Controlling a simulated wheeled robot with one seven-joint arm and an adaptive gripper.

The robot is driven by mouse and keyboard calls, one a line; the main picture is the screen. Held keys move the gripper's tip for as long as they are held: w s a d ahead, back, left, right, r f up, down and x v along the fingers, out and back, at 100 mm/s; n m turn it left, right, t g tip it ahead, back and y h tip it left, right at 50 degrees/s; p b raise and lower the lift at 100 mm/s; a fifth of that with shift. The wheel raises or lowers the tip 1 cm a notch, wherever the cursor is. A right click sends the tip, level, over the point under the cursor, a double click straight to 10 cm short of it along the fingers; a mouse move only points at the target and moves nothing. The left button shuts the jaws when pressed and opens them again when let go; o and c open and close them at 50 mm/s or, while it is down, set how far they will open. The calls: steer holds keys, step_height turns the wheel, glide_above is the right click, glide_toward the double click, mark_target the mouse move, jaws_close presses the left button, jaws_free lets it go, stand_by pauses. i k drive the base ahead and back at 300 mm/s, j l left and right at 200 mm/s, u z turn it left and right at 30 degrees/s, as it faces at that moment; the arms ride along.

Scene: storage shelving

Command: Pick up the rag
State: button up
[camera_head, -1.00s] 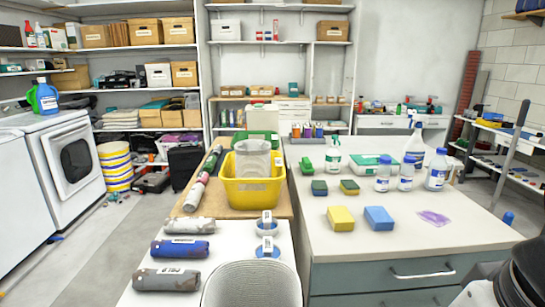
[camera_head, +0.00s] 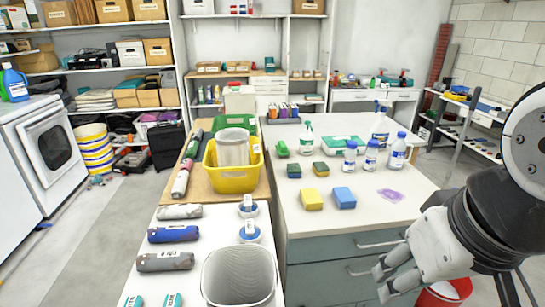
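Three rolled, labelled bundles lie on the left white table: a light grey roll (camera_head: 180,212), a blue roll (camera_head: 173,234) and a dark grey roll (camera_head: 165,262). I cannot tell whether any of them is the rag. My gripper (camera_head: 381,281) is at the lower right, in front of the counter's drawers. Its fingers look parted, with nothing between them. It is well to the right of the rolls.
The right counter (camera_head: 330,218) holds a yellow sponge (camera_head: 312,199), a blue sponge (camera_head: 343,198) and several bottles. A yellow bin (camera_head: 232,179) and a grey ribbed container (camera_head: 238,276) stand on the left. A red bucket (camera_head: 446,291) is below my arm. Floor at left is open.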

mark_target(311, 199)
steer(key=z, duration=1.3)
steer(key=u, duration=1.25)
steer(key=i+l+z, duration=0.15)
steer(key=l, duration=0.25)
steer(key=i+l+u, duration=0.35)
steer(key=i+l, duration=0.15)
steer(key=l, duration=0.3)
steer(key=i+l+u, duration=0.1)
steer(key=i+u, duration=0.15)
steer(key=i+l+u, duration=0.25)
steer(key=k+j, duration=0.05)
